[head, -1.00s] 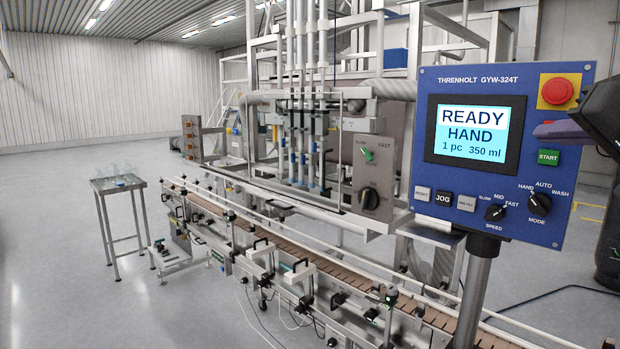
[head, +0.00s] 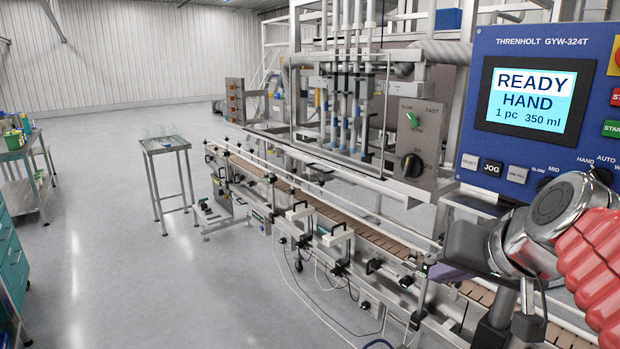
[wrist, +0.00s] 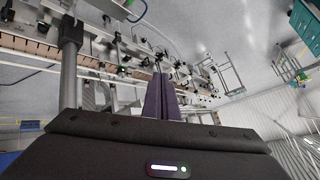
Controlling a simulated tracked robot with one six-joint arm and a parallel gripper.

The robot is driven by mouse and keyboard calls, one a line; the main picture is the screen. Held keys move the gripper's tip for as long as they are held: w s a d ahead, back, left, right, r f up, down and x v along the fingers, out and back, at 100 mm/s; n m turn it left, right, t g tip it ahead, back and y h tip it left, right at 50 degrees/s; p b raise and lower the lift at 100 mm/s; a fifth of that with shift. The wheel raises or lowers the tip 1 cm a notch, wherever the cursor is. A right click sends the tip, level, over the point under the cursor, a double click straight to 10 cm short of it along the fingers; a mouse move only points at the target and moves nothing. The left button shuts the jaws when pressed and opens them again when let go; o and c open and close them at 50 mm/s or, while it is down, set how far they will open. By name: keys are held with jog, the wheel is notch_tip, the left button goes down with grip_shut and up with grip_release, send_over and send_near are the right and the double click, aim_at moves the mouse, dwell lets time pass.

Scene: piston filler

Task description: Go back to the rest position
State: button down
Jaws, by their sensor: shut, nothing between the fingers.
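My gripper's purple fingers (wrist: 161,78) are shut together and empty in the wrist view. In the head view my wrist and red-sleeved arm come in from the lower right, and a bit of a purple finger (head: 447,272) shows under the dark gripper body. The gripper is in front of the filler, below the blue control panel (head: 480,125) and apart from its buttons. The panel's screen (head: 528,101) reads READY, HAND, 1 pc 350 ml. The panel's right edge, with the red button, is cut off.
The conveyor (head: 330,222) runs diagonally below the filling nozzles (head: 345,110). A small steel table (head: 165,147) with clear items stands left of it. A trolley (head: 14,155) and a teal cabinet (head: 8,265) are at the far left. The floor between is clear.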

jog(key=s+a+f+n+g, duration=0.1)
jog(key=s+a+f, duration=0.1)
jog(key=s+f, duration=0.4)
jog(key=s+a+f+n+g+h, duration=0.1)
jog(key=s+a+f+n+g, duration=0.1)
jog(key=s+f, duration=0.4)
notch_tip(320, 180, down, 4)
jog(key=shift+a+r+h, duration=0.25)
jog(key=shift+a+h, duration=0.05)
jog(key=shift+a, duration=0.55)
jog(key=shift+s, duration=0.1)
